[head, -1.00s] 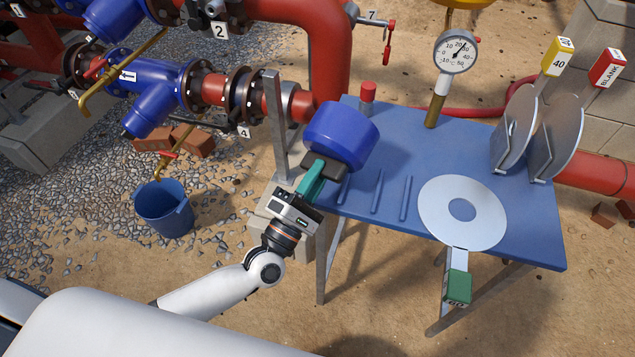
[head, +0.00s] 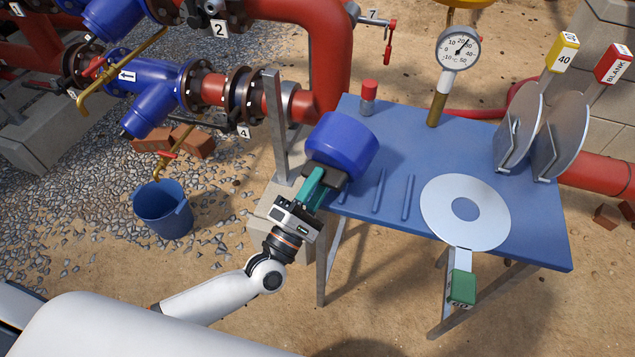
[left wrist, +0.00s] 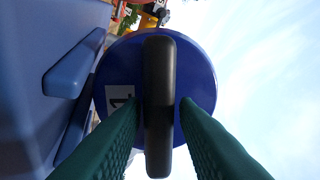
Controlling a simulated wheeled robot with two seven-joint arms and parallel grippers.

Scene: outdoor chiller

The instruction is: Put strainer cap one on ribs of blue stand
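Strainer cap one (head: 340,142) is a thick blue disc with a black bar handle. My left gripper (head: 324,180), with green fingers, is shut on that handle. In the left wrist view the handle (left wrist: 159,100) lies between the fingertips, and a label "1" shows on the cap's blue face (left wrist: 200,72). The blue stand (head: 400,155) is a table with several raised ribs (head: 380,191) near its left end. My right gripper is not in view.
A flat ring plate with a green tag (head: 488,215) lies at the stand's front right. Two upright discs (head: 562,135) stand at the right end. A gauge (head: 458,50) and a small red-topped item (head: 369,92) are at the back. A metal post (head: 276,125) rises left of the cap.

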